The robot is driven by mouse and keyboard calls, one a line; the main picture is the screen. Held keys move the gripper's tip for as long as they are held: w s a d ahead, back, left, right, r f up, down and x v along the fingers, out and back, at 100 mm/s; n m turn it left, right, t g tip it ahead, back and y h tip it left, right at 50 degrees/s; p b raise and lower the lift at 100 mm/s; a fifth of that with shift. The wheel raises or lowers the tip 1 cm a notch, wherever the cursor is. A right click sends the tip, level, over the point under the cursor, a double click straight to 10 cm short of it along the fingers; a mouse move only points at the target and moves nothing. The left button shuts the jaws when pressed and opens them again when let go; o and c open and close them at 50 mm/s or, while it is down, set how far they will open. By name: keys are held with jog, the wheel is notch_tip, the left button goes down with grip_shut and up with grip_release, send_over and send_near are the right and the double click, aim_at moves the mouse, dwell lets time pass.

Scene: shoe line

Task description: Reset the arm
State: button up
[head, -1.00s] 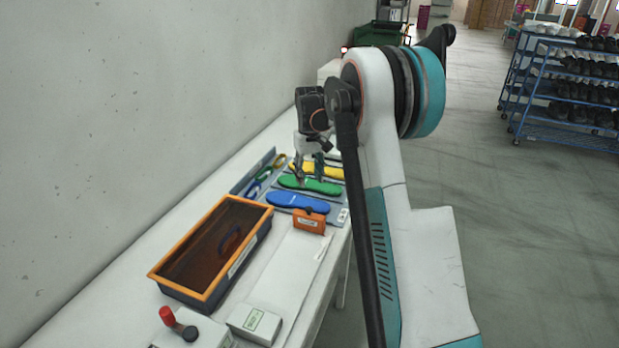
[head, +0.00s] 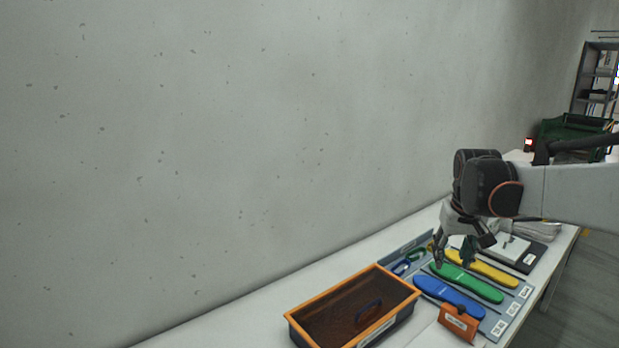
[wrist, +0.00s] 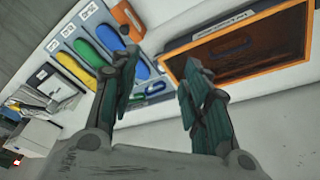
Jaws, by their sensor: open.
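My gripper (head: 454,252) hangs over the white table, above the row of coloured insoles in the head view. In the wrist view my gripper (wrist: 158,95) has its two fingers spread wide with nothing between them. My arm reaches in from the right edge of the head view.
A grey board holds blue (head: 449,297), green (head: 466,283) and yellow (head: 482,268) insoles. An orange-rimmed dark bin (head: 290,316) stands on the left, with a small orange block (head: 459,322) beside the board. A bare wall (head: 250,130) runs behind the table.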

jog(key=s+a+r+t+b, duration=0.25)
jog(key=s+a, duration=0.65)
jog(key=s, duration=0.5)
jog(key=s+a+f+n+t+y+b, duration=0.1)
jog(key=s+a+f+b, duration=0.2)
jog(key=s+f, duration=0.8)
jog(key=shift+s+t, duration=0.35)
jog(key=shift+s, duration=0.25)
